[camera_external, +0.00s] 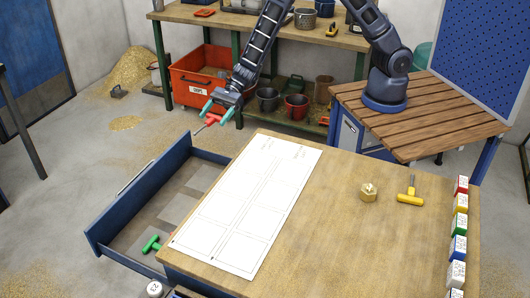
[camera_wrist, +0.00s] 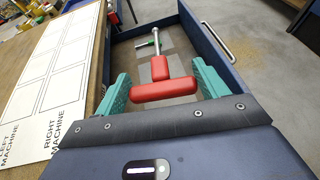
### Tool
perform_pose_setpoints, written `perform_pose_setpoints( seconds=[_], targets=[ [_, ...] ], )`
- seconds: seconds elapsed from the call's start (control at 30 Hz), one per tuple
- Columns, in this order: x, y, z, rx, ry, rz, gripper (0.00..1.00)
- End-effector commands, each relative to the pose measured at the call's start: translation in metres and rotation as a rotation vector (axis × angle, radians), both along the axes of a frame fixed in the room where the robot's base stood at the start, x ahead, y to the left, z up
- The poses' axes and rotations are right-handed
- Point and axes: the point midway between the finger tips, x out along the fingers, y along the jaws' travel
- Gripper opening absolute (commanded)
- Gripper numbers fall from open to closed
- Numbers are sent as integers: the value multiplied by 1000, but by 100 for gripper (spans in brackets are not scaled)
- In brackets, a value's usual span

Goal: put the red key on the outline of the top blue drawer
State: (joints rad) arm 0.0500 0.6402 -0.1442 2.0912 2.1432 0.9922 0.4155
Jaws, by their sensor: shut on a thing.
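The red key is T-shaped with a metal shaft; it shows in the external view (camera_external: 212,120) and in the wrist view (camera_wrist: 165,91). My gripper (camera_external: 217,111) is shut on its red crossbar, between teal fingers (camera_wrist: 162,88). It holds the key in the air above the far end of the open top blue drawer (camera_external: 107,222). The drawer also shows in the wrist view (camera_wrist: 210,52). Lighter grey rectangles (camera_external: 180,208) lie on its floor. A green key (camera_external: 151,243) lies at the drawer's near end. A small red thing beside it is partly hidden by the table edge.
A wooden worktop (camera_external: 320,220) with a white outlined sheet (camera_external: 240,205) borders the drawer on the right. A brass nut (camera_external: 368,192), a yellow key (camera_external: 410,194) and several colored blocks sit farther right. An orange bin (camera_external: 195,75) stands behind.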

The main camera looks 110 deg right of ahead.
Motion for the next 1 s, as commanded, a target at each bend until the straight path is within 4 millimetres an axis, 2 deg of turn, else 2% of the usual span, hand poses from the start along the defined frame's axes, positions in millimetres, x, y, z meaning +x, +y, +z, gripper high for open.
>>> perform_pose_setpoints(
  seconds=[0.13, 0.37, 1.0],
  targets=[
    [1, 0, -13, 2, 7, 86, 46],
    [1, 1, -31, 5, 14, 132, 46],
    [1, 1, -152, 3, 14, 131, 46]
  ],
)
